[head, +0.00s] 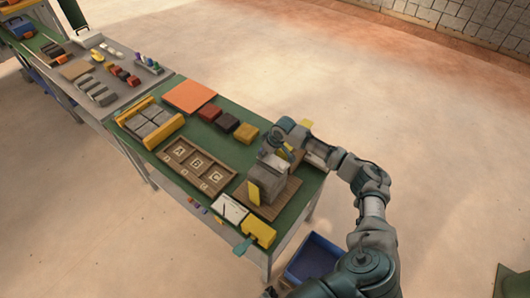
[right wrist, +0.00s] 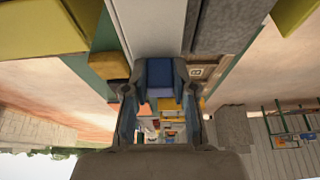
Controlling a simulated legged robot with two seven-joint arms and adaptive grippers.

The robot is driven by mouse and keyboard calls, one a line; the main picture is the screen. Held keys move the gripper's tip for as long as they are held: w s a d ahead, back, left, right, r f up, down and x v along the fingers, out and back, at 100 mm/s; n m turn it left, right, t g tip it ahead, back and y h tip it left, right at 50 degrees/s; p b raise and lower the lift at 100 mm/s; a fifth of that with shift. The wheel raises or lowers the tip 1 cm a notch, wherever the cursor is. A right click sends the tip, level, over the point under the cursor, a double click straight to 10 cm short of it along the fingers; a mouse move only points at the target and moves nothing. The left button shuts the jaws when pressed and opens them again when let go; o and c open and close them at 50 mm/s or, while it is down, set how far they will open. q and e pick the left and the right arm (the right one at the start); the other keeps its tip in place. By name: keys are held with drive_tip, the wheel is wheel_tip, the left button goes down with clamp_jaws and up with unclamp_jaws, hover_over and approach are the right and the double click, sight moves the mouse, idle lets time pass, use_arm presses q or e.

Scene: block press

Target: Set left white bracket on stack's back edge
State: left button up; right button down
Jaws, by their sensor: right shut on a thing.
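In the head view a grey block stack (head: 268,186) stands on a brown board (head: 284,199) at the table's near right end. A yellow plate (head: 253,193) stands upright against its front. My right gripper (head: 281,151) is over the stack's top, from the right. In the right wrist view its fingers (right wrist: 160,90) are closed around a blue piece (right wrist: 160,75). A long white piece, seemingly the white bracket (right wrist: 150,28), meets this blue piece and lies beside a dark grey block (right wrist: 228,25). Its contact with the stack is unclear. My left gripper is out of view.
A wooden lettered tray (head: 197,167), a grey-block set between yellow bars (head: 152,126), an orange plate (head: 190,96) and red, dark and yellow blocks (head: 246,133) fill the table's left and back. A white card (head: 231,208) and a yellow block (head: 259,232) lie at the front edge.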

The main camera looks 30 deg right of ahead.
drive_tip(key=shift+d+f, duration=0.1)
drive_tip(key=shift+f, duration=0.3)
idle(0.3)
drive_tip(key=c, duration=0.9)
unclamp_jaws()
drive_tip(key=shift+o, duration=0.2)
drive_tip(key=v, duration=1.1)
drive_tip(key=shift+d+r, duration=0.15)
drive_tip(key=shift+r, duration=0.25)
drive_tip(key=shift+s, duration=0.1)
